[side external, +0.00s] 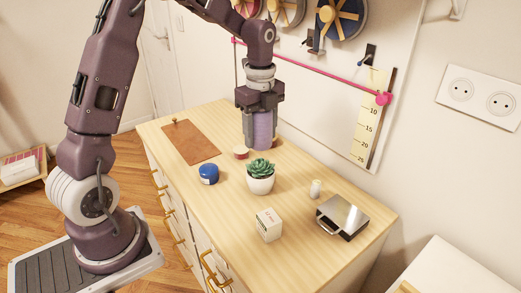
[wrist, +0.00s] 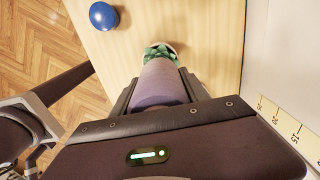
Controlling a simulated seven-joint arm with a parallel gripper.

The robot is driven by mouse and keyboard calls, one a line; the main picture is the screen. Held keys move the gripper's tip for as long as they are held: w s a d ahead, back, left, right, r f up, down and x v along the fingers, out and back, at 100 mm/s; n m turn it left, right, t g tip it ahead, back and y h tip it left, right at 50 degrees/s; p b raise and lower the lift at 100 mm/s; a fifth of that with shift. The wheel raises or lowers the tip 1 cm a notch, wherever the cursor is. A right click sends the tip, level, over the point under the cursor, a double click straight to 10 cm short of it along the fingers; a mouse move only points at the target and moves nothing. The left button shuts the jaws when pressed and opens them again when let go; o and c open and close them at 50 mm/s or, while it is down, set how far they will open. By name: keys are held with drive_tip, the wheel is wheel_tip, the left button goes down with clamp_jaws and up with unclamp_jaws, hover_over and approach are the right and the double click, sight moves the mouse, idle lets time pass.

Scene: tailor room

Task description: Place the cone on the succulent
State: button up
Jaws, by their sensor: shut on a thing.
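My gripper (side external: 261,138) is shut on a purple cone (side external: 263,128) and holds it above the tabletop, just behind the succulent in the side view. The cone (wrist: 160,84) also shows between the fingers in the wrist view. The succulent (side external: 260,169) is a green plant in a white pot, upright near the middle of the tabletop. In the wrist view the succulent (wrist: 160,51) peeks out past the end of the cone, partly hidden by it. I cannot tell the exact gap between cone and plant.
On the wooden dresser top (side external: 215,245) stand a blue round container (side external: 208,174), a small white box (side external: 269,225), a small pale bottle (side external: 315,188) and a silver-black case (side external: 343,217). A brown board (side external: 190,142) lies at the far left.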

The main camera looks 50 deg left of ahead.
sight(261, 159)
wheel_tip(261, 159, down, 4)
drive_tip(key=shift+f, duration=0.1)
drive_tip(key=o, duration=1.5)
drive_tip(key=shift+f, duration=0.15)
wheel_tip(261, 159, up, 12)
drive_tip(key=s+d+r+n+t, duration=0.1)
drive_tip(key=s+d+r+n, duration=0.25)
drive_tip(key=s, duration=0.25)
drive_tip(key=s+d+r+n+t, duration=0.1)
drive_tip(key=s+d+r+n, duration=0.2)
drive_tip(key=s+n, duration=0.15)
drive_tip(key=s+d+f+n+t, duration=0.1)
drive_tip(key=s+d+n, duration=0.1)
drive_tip(key=s+n, duration=0.3)
drive_tip(key=s+d+f+n+t, duration=0.2)
drive_tip(key=s+n, duration=0.3)
drive_tip(key=s, duration=0.4)
drive_tip(key=shift+d+t, duration=0.15)
drive_tip(key=shift+t, duration=0.15)
